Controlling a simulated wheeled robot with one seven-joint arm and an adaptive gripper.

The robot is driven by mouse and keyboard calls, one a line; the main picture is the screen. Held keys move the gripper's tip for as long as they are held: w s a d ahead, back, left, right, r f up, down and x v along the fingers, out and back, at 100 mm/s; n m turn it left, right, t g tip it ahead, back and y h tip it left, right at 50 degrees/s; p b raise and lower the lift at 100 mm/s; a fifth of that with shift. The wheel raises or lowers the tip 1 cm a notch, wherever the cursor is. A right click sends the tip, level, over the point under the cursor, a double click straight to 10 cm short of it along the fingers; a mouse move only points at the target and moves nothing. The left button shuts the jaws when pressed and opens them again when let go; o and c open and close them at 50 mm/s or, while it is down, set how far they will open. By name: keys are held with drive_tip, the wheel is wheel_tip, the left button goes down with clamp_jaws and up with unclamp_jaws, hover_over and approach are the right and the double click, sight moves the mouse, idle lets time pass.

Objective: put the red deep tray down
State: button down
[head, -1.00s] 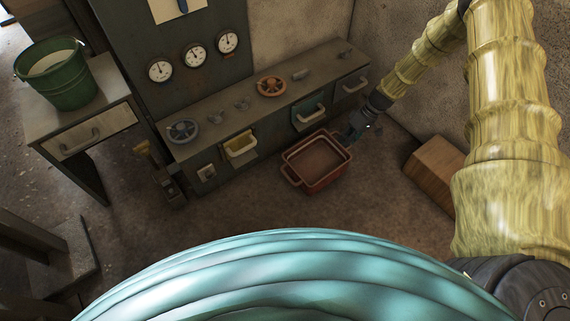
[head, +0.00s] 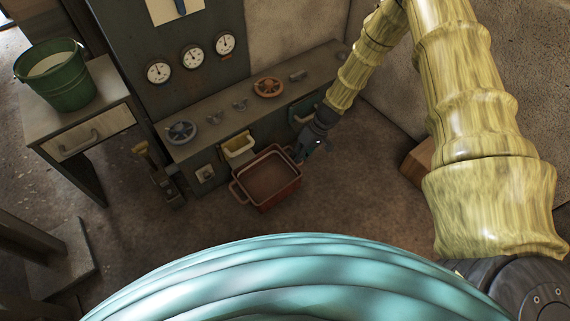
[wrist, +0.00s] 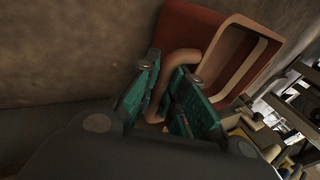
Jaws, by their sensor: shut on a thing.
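The red deep tray (head: 268,180) is in the middle of the head view, in front of the low grey cabinet. It looks empty and has a loop handle at each end. My gripper (head: 301,156) is at its right end. In the wrist view, the teal fingers of my gripper (wrist: 170,95) are closed around the tray's handle (wrist: 178,62), with the red tray (wrist: 192,32) beyond them. The tray appears to hang in the air near the cabinet front; its height above the floor is hard to tell.
The cabinet (head: 215,132) has valve wheels on top and a yellow drawer (head: 238,147) open just behind the tray. A green bucket (head: 62,85) stands on a side table at left. A wooden box (head: 418,160) is at right. The floor (head: 340,205) in front is bare.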

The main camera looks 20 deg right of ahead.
sight(289, 159)
drive_tip(key=a, duration=0.5)
drive_tip(key=shift+s+b, duration=0.3)
drive_tip(key=shift+d+f+b, duration=0.15)
drive_tip(key=shift+f+b, duration=0.35)
drive_tip(key=shift+f, duration=0.3)
drive_tip(key=c, duration=1.5)
unclamp_jaws()
drive_tip(key=shift+r, duration=0.1)
